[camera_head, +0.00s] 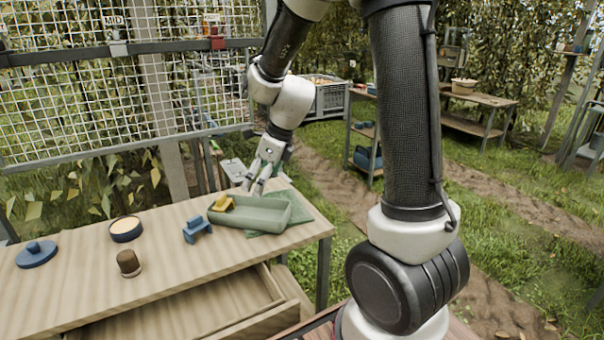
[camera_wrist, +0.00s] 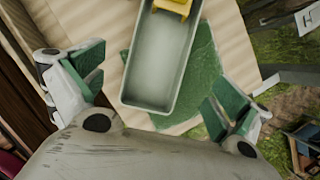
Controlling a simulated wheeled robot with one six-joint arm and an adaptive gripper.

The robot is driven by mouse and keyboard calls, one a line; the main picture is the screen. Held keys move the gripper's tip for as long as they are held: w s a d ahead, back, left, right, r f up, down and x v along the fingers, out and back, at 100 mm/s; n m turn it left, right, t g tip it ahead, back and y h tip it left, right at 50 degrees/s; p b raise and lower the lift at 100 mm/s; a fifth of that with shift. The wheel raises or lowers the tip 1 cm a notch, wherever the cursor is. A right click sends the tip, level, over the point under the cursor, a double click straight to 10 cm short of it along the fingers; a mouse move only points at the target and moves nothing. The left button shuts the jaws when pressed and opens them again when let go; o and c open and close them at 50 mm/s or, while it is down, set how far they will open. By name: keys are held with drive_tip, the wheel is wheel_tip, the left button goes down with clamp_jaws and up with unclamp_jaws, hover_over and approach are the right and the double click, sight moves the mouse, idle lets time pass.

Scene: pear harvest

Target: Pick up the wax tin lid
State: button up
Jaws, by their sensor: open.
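A blue round lid with a knob (camera_head: 37,253), which looks like the wax tin lid, lies flat at the left end of the wooden table. The open blue tin (camera_head: 126,229) with pale wax inside stands to its right, apart from it. My gripper (camera_head: 258,186) is open and empty above the right end of the table, over the grey-green tray and far from the lid. In the wrist view my gripper (camera_wrist: 155,85) has its green pads spread wide on either side of the tray. The lid is not in the wrist view.
The tray (camera_head: 288,208) sits on a green mat (camera_head: 300,210) and holds a yellow object (camera_head: 222,203). A blue object (camera_head: 197,229) and a brown knobbed item (camera_head: 129,263) stand on the table (camera_head: 180,255). An open drawer (camera_head: 190,305) projects in front. A wire grid (camera_head: 90,100) stands behind.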

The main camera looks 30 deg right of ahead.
drive_tip(key=s+d+r+n+h, duration=0.1)
drive_tip(key=s+d+r+n, duration=0.2)
drive_tip(key=s+n, duration=0.5)
drive_tip(key=s+d+r+n+h, duration=0.1)
drive_tip(key=s+d+r+n, duration=0.3)
drive_tip(key=s+n, duration=0.4)
drive_tip(key=s+d+r+n+t+h, duration=0.1)
drive_tip(key=s+d+r+n, duration=0.2)
drive_tip(key=s+r+n, duration=0.3)
drive_tip(key=s+n, duration=0.2)
drive_tip(key=n, duration=0.2)
drive_tip(key=shift+s+d+n, duration=0.2)
drive_tip(key=shift+n, duration=0.2)
